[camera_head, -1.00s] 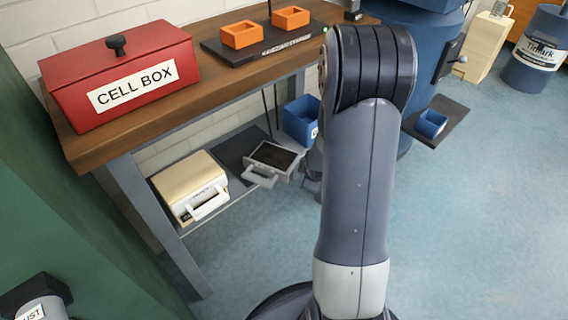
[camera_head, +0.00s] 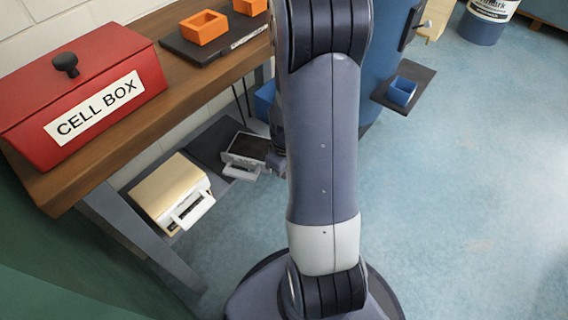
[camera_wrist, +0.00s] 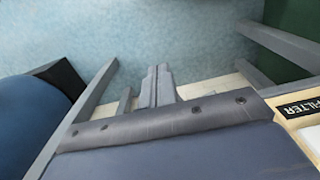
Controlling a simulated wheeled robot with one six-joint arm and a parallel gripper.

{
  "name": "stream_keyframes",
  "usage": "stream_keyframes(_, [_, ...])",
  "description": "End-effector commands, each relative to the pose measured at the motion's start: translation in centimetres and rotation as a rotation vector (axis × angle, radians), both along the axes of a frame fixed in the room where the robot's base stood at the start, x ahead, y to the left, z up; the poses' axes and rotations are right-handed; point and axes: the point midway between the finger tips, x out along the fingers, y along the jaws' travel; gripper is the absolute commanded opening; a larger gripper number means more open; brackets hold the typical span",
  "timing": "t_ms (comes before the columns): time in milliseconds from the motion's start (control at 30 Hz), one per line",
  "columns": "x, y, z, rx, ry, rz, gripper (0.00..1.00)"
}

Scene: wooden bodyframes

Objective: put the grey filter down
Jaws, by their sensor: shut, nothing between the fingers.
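The grey filter (camera_head: 229,154), a light grey box with a dark top and a front handle, sits on the low shelf under the wooden bench in the head view. My gripper (camera_head: 277,158) is just to its right, partly hidden behind my arm. Whether it touches the filter cannot be told there. In the wrist view my gripper's fingers (camera_wrist: 157,84) are together with nothing between them. I cannot make out the grey filter in that view.
A cream filter box (camera_head: 172,188) stands left on the shelf; its labelled edge shows in the wrist view (camera_wrist: 296,108). A red cell box (camera_head: 120,75) and orange trays (camera_head: 204,28) are on the bench. A blue bin (camera_head: 264,100) is behind my arm.

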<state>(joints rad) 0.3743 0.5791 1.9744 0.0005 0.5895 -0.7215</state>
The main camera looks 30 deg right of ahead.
Motion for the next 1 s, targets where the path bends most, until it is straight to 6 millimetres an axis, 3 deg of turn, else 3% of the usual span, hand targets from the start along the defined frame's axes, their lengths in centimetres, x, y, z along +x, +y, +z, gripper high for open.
stream_keyframes(33, [-0.1,0.0,-1.7,0.001,0.005,0.001,0.00])
stream_keyframes(200, [0.2,0.1,-4.7,0.000,0.001,0.002,0.00])
stream_keyframes(433, [3.2,1.1,-4.1,-0.001,-0.003,0.004,0.00])
stream_keyframes(1000, [4.7,1.6,-4.0,-0.001,-0.003,0.004,0.00])
